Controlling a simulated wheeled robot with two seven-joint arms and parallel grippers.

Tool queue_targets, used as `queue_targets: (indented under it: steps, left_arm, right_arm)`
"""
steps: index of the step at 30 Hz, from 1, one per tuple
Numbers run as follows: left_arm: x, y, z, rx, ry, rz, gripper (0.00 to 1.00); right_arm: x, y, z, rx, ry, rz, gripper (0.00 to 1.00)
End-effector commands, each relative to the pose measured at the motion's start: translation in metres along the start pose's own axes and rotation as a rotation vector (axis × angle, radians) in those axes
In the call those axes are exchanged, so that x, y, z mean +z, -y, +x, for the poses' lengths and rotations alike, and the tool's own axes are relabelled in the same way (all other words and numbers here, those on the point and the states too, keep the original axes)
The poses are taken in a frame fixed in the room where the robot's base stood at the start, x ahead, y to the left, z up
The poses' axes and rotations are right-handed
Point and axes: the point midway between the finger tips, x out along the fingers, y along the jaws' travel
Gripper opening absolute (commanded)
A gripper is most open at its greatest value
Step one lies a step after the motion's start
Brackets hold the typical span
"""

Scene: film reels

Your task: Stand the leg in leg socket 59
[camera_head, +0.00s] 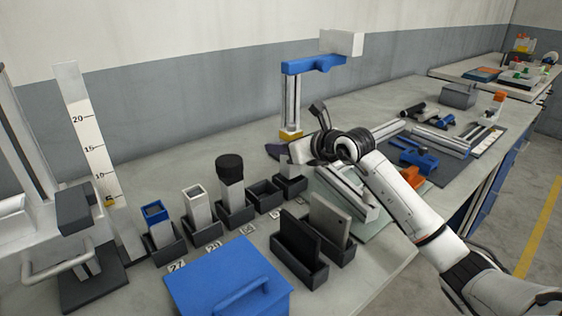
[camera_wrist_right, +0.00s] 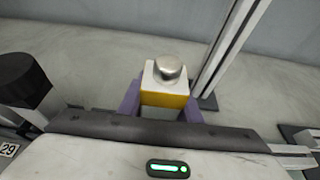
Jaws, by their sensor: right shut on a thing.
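In the wrist view my right gripper (camera_wrist_right: 160,108) is shut on a white block with a yellow band and a rounded metal top, which I take to be the leg (camera_wrist_right: 163,80). In the head view my right gripper (camera_head: 300,150) is over the far end of the socket row, and the leg is mostly hidden there. Dark sockets stand in a row; the fourth (camera_head: 263,194) looks empty. The far socket (camera_head: 291,188) is partly covered by a grey part. I cannot read a 59 label. My left gripper is not in view.
Sockets on the left hold a blue-topped post (camera_head: 156,225), a hollow white post (camera_head: 197,205) and a black-capped post (camera_head: 230,185). A blue lidded box (camera_head: 225,275) and a dark double holder (camera_head: 300,265) stand in front. A blue-armed stand (camera_head: 312,65) rises behind.

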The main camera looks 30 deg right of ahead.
Motion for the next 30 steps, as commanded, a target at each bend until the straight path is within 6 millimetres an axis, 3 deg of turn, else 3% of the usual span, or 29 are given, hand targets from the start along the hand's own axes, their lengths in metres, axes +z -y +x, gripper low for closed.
queue_targets:
  steps: [11,22,23,24,26,30]
  left_arm:
    - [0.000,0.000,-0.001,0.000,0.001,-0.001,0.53]
    - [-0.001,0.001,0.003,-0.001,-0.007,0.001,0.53]
    - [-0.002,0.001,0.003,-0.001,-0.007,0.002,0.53]
    - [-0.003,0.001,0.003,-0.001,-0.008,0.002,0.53]
    - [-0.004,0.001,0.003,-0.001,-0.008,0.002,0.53]
    - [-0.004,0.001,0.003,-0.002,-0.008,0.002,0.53]
  right_arm:
    - [-0.037,0.000,0.015,0.000,0.003,0.000,0.01]
    - [-0.042,0.000,0.018,0.000,0.004,-0.001,0.01]
    - [-0.042,0.000,0.018,0.000,0.001,-0.001,0.34]
    - [-0.042,0.000,0.018,0.000,0.001,-0.001,0.41]
    - [-0.042,0.000,0.018,0.000,0.001,-0.001,0.50]
    - [-0.042,0.000,0.018,0.000,0.001,-0.001,0.50]
